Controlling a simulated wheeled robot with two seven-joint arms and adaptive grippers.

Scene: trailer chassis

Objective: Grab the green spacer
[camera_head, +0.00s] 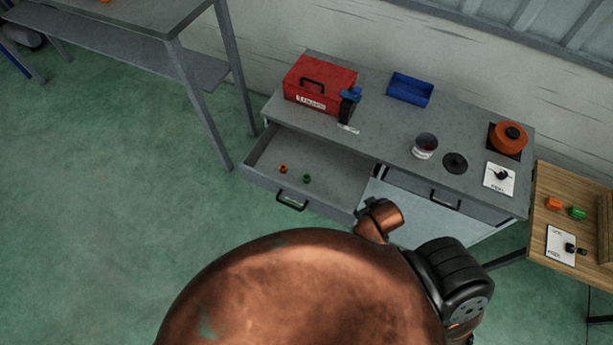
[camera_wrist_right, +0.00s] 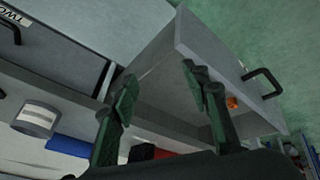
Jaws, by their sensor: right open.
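The small green spacer (camera_head: 307,178) lies on the floor of the open grey drawer (camera_head: 335,170), to the right of a similar orange piece (camera_head: 283,168). My right gripper (camera_wrist_right: 158,78) is open and empty, with its two dark fingers spread above the drawer in the right wrist view. There the orange piece (camera_wrist_right: 232,103) shows just past the right-hand finger. I cannot make out the green spacer in that view; a finger may hide it. In the head view my arm shows but neither gripper does.
The drawer front with its black handle (camera_wrist_right: 262,84) rises at the edge. On the bench stand a red toolbox (camera_head: 320,84), a blue bin (camera_head: 409,89), a grey can (camera_head: 424,146) and an orange pot (camera_head: 508,138). A wooden table (camera_head: 545,235) holds another green piece (camera_head: 577,213).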

